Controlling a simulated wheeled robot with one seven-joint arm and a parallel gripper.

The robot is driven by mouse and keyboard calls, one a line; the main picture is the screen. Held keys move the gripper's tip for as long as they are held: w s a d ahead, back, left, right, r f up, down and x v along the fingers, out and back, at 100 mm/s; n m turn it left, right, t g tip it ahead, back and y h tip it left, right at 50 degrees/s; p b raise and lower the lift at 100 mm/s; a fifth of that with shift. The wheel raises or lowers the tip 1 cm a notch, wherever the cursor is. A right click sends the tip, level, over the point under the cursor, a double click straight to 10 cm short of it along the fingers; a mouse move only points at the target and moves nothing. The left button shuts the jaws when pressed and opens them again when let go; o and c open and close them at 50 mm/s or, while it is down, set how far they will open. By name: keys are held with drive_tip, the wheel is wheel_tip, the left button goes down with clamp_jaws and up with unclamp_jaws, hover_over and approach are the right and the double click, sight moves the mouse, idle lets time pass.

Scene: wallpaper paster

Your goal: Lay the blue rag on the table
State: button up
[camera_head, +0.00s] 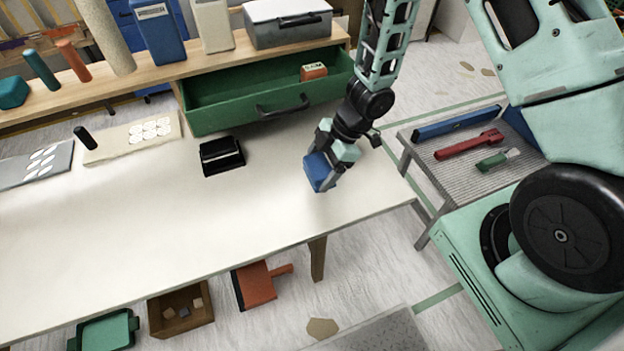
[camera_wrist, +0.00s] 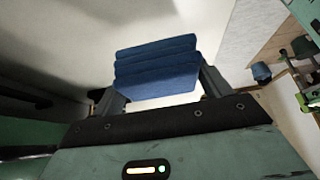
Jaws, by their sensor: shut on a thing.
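The blue rag (camera_head: 320,171) is a folded, layered block. My gripper (camera_head: 326,178) is shut on it over the right end of the white table (camera_head: 240,215). In the wrist view the rag (camera_wrist: 156,68) sits between the two fingers of my gripper (camera_wrist: 158,88), with its folded layers showing. The pale table top lies behind it there. I cannot tell whether the rag touches the table or hangs just above it.
A black holder (camera_head: 221,156) stands on the table left of my gripper. An open green drawer (camera_head: 265,98) with an orange item (camera_head: 313,71) is behind. A grey side table (camera_head: 465,150) with tools is at the right. The table's middle and front are clear.

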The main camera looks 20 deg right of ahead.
drive_tip(key=shift+f, duration=2.8)
drive_tip(key=shift+f, duration=0.15)
drive_tip(key=o, duration=1)
